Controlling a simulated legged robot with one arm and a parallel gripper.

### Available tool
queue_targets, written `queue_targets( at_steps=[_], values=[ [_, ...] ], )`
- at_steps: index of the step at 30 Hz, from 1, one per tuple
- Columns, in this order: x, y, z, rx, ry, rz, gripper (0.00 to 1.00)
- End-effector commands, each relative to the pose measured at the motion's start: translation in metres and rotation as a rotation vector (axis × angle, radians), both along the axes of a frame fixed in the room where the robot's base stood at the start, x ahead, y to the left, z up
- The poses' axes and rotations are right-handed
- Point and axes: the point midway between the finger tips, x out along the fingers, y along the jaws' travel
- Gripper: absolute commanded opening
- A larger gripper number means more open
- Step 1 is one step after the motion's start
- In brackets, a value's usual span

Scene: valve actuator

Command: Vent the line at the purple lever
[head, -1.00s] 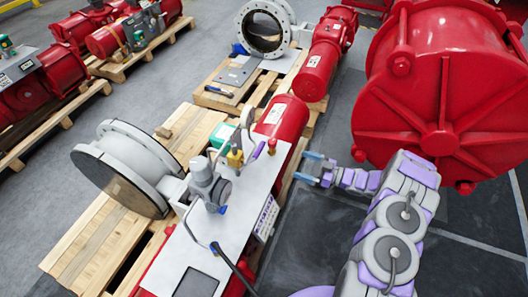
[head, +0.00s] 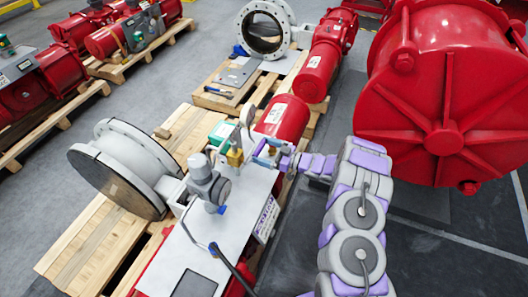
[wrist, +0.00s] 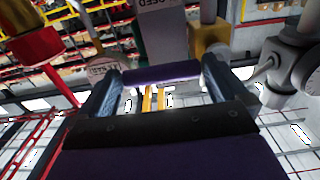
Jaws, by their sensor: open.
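My gripper (head: 264,152) is at the far right edge of the white panel (head: 222,238), beside the yellow fitting (head: 235,157). Its two blue fingers are open. In the wrist view my gripper (wrist: 160,84) shows a finger on each side of a purple bar (wrist: 160,73), which looks like the purple lever. The bar spans most of the gap between the fingers. I cannot tell whether they touch it. In the head view the lever is hard to tell apart from the fingers.
A grey regulator (head: 207,185) with a blue knob stands left of my gripper on the panel. A red cylinder (head: 283,118) lies just behind. A large red actuator (head: 440,100) stands to the right, with dark floor in front.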

Motion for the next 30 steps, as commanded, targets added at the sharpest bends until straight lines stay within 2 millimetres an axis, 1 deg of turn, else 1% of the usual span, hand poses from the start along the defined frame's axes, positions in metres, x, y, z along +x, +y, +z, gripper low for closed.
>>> queue_targets(
  at_steps=[3,11,30],
  values=[
    [0.0016,0.0045,-0.0001,0.0,0.0,0.0,1.0],
    [0.002,0.005,0.0002,0.0,0.0,-0.001,1.0],
    [0.0023,0.0044,0.0,0.0,0.0,-0.002,0.4]
  ],
)
